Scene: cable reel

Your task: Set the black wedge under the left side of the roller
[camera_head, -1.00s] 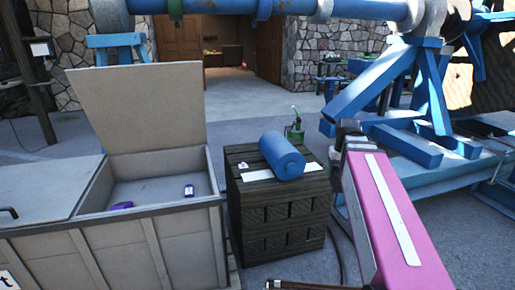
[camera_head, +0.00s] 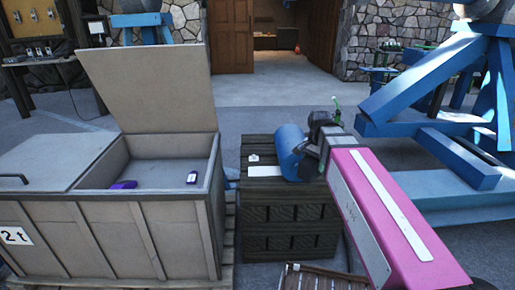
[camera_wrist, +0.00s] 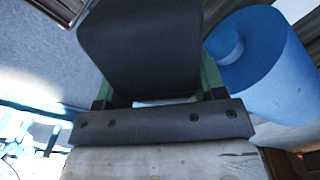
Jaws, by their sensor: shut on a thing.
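The blue roller (camera_head: 291,152) lies on top of the dark wooden crate (camera_head: 290,228). In the wrist view the roller (camera_wrist: 262,60) is at the right, one round end with a hub facing the camera. The black wedge (camera_wrist: 140,45) fills the upper middle of that view. My gripper (camera_wrist: 155,100) is shut on it, with green finger parts at both sides. The wedge is beside the roller; whether they touch I cannot tell. In the head view my gripper (camera_head: 318,150) is at the roller's right side, and the wedge cannot be told apart from its dark parts.
A white strip (camera_head: 265,172) and a small white piece (camera_head: 253,158) lie on the crate's top, left of the roller. A blue frame (camera_head: 450,140) stands right. Floor behind the crate is clear.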

